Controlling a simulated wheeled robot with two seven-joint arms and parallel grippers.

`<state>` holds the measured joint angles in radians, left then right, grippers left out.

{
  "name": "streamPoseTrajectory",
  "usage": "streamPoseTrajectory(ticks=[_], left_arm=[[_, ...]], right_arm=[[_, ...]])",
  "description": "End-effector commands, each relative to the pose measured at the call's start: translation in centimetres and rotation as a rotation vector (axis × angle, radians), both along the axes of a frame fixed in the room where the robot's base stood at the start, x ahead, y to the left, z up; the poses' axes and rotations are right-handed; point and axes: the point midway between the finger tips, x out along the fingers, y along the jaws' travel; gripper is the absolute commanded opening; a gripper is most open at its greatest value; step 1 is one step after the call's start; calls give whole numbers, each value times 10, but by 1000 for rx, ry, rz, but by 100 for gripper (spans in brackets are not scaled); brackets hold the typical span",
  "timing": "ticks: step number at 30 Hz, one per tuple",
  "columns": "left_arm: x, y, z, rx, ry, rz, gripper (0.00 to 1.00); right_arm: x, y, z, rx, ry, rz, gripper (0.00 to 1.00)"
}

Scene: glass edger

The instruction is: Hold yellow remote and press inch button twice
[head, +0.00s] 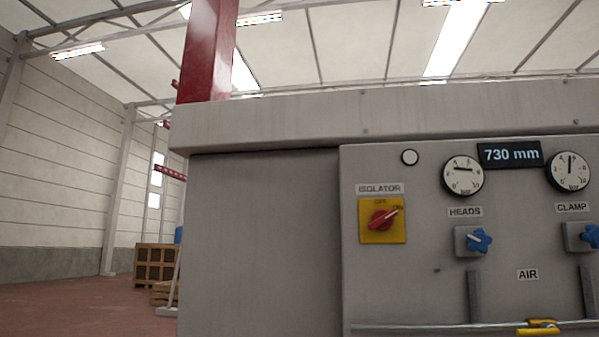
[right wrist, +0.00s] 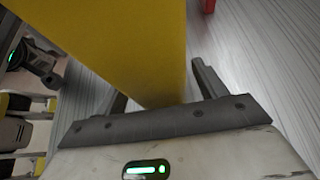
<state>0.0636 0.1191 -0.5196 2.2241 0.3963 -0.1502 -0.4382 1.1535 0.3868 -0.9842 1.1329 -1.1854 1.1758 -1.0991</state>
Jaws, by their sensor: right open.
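A large plain yellow body (right wrist: 125,40), which looks like the yellow remote, fills the upper middle of the right wrist view. Its face with buttons is not visible, and I cannot make out the inch button. My right gripper (right wrist: 158,82) is open, with one dark finger on each side of the yellow body's lower end. I cannot tell whether the fingers touch it. Neither gripper nor the remote shows in the head view.
A grey machine cabinet (head: 260,240) fills the head view's right side, with a red-and-yellow isolator switch (head: 382,220), gauges (head: 463,176), blue knobs (head: 478,241) and a 730 mm display (head: 510,154). A wooden crate (head: 155,265) stands beyond it. A small red thing (right wrist: 208,5) shows in the right wrist view.

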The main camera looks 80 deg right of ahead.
Motion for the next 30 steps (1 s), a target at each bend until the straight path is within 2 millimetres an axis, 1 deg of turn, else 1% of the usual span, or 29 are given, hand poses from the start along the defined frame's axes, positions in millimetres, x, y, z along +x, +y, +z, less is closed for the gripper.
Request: streamPoseTrajectory(ticks=[2, 5, 8, 15, 18, 21, 25, 30], left_arm=[[0, 0, 0, 0, 0, 0, 0], [0, 0, 0, 0, 0, 0, 0], [0, 0, 0, 0, 0, 0, 0], [0, 0, 0, 0, 0, 0, 0], [0, 0, 0, 0, 0, 0, 0], [0, 0, 0, 0, 0, 0, 0], [0, 0, 0, 0, 0, 0, 0], [0, 0, 0, 0, 0, 0, 0]], right_arm=[[0, -1, 1, 0, 0, -1, 71], [1, -9, 5, 0, -1, -3, 71], [1, -23, 12, -1, -2, -2, 71], [1, -69, 37, -1, -2, -4, 71], [0, -84, 46, 0, -2, -2, 71], [0, -96, 52, -1, -1, -2, 71], [0, -104, 57, 0, 0, -1, 71], [0, -106, 58, 0, 0, 1, 71]])
